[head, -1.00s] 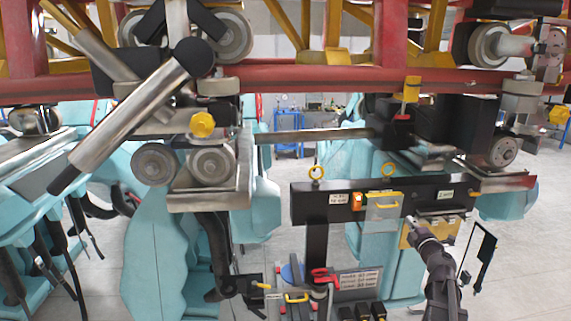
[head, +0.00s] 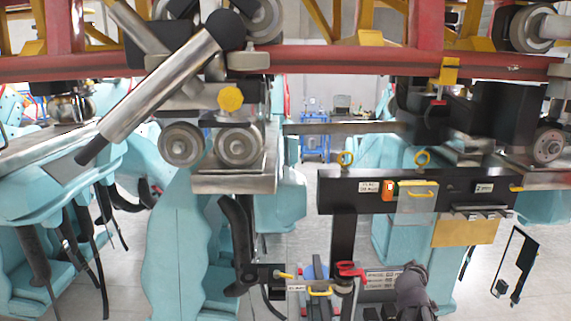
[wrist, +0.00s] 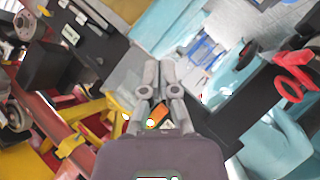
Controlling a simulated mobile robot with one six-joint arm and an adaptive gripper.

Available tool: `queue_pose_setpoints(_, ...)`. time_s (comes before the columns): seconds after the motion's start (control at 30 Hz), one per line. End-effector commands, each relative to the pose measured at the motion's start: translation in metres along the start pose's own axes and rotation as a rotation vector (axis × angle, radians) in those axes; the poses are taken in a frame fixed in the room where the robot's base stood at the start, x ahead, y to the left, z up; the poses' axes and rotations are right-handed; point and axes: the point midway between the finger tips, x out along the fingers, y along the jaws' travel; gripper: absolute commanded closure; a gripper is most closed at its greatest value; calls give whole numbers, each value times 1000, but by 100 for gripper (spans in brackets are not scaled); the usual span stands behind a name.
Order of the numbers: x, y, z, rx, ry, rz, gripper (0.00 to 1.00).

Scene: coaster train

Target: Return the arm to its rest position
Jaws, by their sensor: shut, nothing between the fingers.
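My arm (head: 411,290) shows low in the head view, right of centre, as a dark rounded link in front of the lower tool rack. My gripper (wrist: 159,66) shows in the wrist view, its two grey fingers close together and pointing up the picture. It is shut with nothing held. An orange item (wrist: 160,112) shows behind the fingers, apart from them. The gripper's fingers cannot be made out in the head view.
A black panel (head: 340,196) with labels and a yellow handle stands just above my arm. Red-handled pliers (head: 350,269) lie on the lower rack. A red rail (head: 330,62) with wheel assemblies crosses overhead. Teal seats (head: 175,250) stand behind. Grey floor shows at right.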

Motion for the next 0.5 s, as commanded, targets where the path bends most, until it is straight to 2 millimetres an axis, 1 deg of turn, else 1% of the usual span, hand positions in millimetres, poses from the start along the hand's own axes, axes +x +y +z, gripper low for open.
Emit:
queue_pose_setpoints(0.03, -2, -23, 13, 30, -47, -37, 100)
queue_pose_setpoints(0.17, -15, -70, 37, 101, -177, -138, 100)
queue_pose_setpoints(0.2, -20, -85, 44, 119, -219, -172, 100)
queue_pose_setpoints(0.27, -28, -107, 55, 145, -280, -225, 100)
queue_pose_setpoints(0.3, -35, -122, 62, 160, -322, -260, 100)
queue_pose_setpoints(0.37, -46, -145, 72, 178, -385, -316, 100)
queue_pose_setpoints(0.4, -54, -160, 79, 189, -426, -354, 100)
queue_pose_setpoints(0.47, -67, -182, 89, 200, -490, -412, 100)
queue_pose_setpoints(0.5, -76, -196, 95, 205, -531, -452, 100)
